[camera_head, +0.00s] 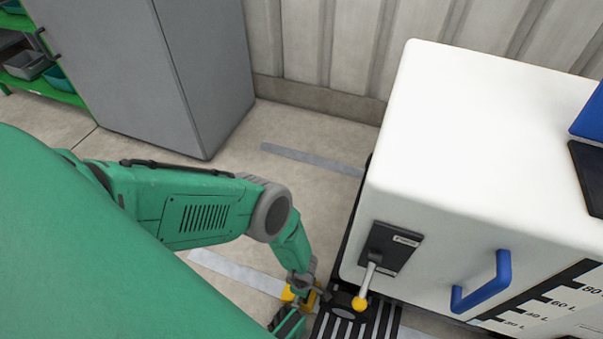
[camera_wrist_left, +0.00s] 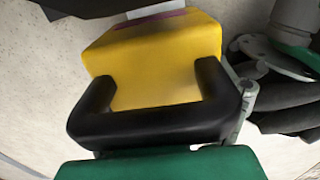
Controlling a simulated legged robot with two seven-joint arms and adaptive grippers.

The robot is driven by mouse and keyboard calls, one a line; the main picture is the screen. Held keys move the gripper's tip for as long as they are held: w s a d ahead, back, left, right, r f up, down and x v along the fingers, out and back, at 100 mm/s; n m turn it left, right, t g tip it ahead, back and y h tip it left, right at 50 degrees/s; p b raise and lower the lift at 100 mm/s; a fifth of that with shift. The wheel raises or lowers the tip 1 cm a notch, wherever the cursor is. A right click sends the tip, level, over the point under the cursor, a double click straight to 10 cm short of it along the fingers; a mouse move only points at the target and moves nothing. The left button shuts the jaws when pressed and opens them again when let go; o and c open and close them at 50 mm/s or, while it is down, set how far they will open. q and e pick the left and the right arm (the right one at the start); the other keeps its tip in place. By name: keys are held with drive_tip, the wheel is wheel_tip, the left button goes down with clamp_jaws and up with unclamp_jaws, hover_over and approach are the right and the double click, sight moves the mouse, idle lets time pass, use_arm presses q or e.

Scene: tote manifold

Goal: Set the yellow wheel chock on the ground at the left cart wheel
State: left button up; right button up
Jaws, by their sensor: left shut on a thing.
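The yellow wheel chock (camera_wrist_left: 155,62), with its black handle (camera_wrist_left: 155,125), fills the middle of the left wrist view. In the head view only a small yellow part of the chock (camera_head: 288,294) shows beside my left gripper (camera_head: 304,296). The gripper is shut on the chock, low beside the front left corner of the white unit. Whether the chock touches the ground cannot be told. The left cart wheel cannot be made out in the head view. Dark and grey parts at the right of the wrist view are unclear. My right gripper is not in view.
The white unit (camera_head: 480,130) stands at the right, with a yellow-knobbed lever (camera_head: 362,302) and a blue handle (camera_head: 483,287). A black ribbed base (camera_head: 340,327) lies below it. A grey cabinet (camera_head: 160,70) stands at the back left. Pale floor (camera_head: 285,135) lies clear between them.

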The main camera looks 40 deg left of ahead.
use_arm(q)
drive_tip(key=shift+s+d+f, duration=0.1)
drive_tip(key=shift+s+f, duration=0.15)
drive_tip(key=shift+s, duration=0.45)
drive_tip(key=o, duration=1.3)
drive_tip(key=shift+d, duration=0.1)
drive_tip(key=shift+o, duration=0.2)
drive_tip(key=shift+r, duration=0.1)
drive_tip(key=r+p, duration=0.3)
drive_tip(key=r, duration=0.1)
drive_tip(key=r+p, duration=0.7)
drive_tip(key=r, duration=0.1)
drive_tip(key=shift+w+r, duration=0.1)
drive_tip(key=shift+w, duration=0.3)
